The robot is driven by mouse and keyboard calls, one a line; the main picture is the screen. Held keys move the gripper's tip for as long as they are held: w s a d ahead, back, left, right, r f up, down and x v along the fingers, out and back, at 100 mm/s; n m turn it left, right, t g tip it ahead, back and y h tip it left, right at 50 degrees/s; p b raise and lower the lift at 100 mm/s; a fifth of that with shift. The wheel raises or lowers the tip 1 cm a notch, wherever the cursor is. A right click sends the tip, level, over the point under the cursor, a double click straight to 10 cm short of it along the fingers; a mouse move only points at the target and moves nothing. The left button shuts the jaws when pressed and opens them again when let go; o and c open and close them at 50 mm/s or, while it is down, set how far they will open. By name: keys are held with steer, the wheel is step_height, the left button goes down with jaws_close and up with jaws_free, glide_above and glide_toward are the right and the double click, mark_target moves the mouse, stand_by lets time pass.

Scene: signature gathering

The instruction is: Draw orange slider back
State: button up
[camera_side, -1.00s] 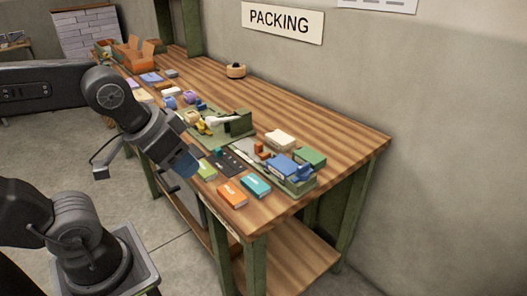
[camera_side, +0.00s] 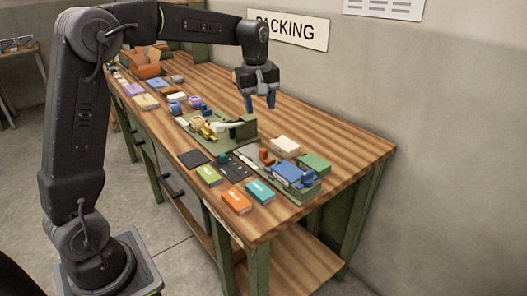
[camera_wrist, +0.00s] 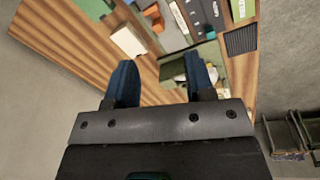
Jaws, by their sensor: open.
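The orange slider (camera_side: 266,157) is a small orange block on the green fixture (camera_side: 312,194) near the front end of the bench. It also shows near the top of the wrist view (camera_wrist: 156,19), just above the gap between my fingers. My gripper (camera_side: 260,105) is open and empty, with its blue fingers pointing down. It hangs above the bench, farther back than the slider and apart from it. In the wrist view both fingers of my gripper (camera_wrist: 161,70) show with a clear gap between them.
A blue block (camera_side: 290,175), white box (camera_side: 285,146) and green box (camera_side: 314,163) crowd around the slider. Orange (camera_side: 236,201) and teal (camera_side: 261,191) boxes lie at the front edge. Another green fixture (camera_side: 243,128) stands below my gripper. The bench's wall side is mostly clear.

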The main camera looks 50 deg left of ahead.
mark_target(263, 150)
steer(key=w+a+f+n+g, duration=0.1)
steer(key=w+a+f+n, duration=0.3)
steer(key=w+a+f, duration=0.15)
step_height(263, 150, down, 14)
steer(key=shift+d+f, duration=0.1)
steer(key=shift+c, duration=0.4)
jaws_close()
stand_by(0.4)
